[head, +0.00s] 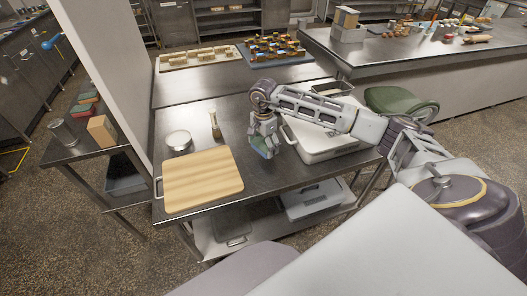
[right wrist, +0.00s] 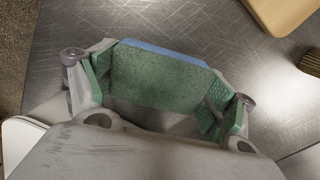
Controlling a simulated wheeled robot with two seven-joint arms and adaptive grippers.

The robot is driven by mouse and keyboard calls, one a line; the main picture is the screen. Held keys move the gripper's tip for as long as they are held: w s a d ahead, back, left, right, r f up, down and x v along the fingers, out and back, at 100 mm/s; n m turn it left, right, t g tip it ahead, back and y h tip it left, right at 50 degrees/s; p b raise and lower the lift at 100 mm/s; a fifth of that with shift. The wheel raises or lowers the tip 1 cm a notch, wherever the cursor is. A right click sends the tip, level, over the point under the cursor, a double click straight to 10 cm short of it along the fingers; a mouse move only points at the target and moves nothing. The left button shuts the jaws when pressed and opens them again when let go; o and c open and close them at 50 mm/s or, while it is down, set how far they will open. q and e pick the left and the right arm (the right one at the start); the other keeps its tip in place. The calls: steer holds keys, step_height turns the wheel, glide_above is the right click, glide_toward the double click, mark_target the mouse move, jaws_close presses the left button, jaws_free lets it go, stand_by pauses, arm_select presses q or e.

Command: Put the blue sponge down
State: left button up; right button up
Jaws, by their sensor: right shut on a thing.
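My right gripper (head: 265,148) is shut on the blue sponge (right wrist: 160,78) over the steel table (head: 240,110). In the right wrist view the sponge shows a broad green face with a blue layer along its far edge. It sits between the two fingers, with their green pads at its ends. In the head view only a small part of the sponge shows below the fingers. I cannot tell whether it touches the table top. My left gripper is in neither view.
A wooden board (head: 203,180) lies left of my right gripper. Behind it stand a round tin (head: 179,140) and a brush (head: 214,124). A white lidded bin (head: 322,152) is close on the right. Bare steel lies between the board and gripper.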

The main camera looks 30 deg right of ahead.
mark_target(264, 151)
steer(key=shift+f, duration=1.8)
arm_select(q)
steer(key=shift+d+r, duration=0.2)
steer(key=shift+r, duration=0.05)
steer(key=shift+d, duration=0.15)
arm_select(e)
steer(key=shift+f, duration=0.1)
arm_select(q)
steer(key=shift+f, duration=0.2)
arm_select(e)
steer(key=shift+f, duration=0.1)
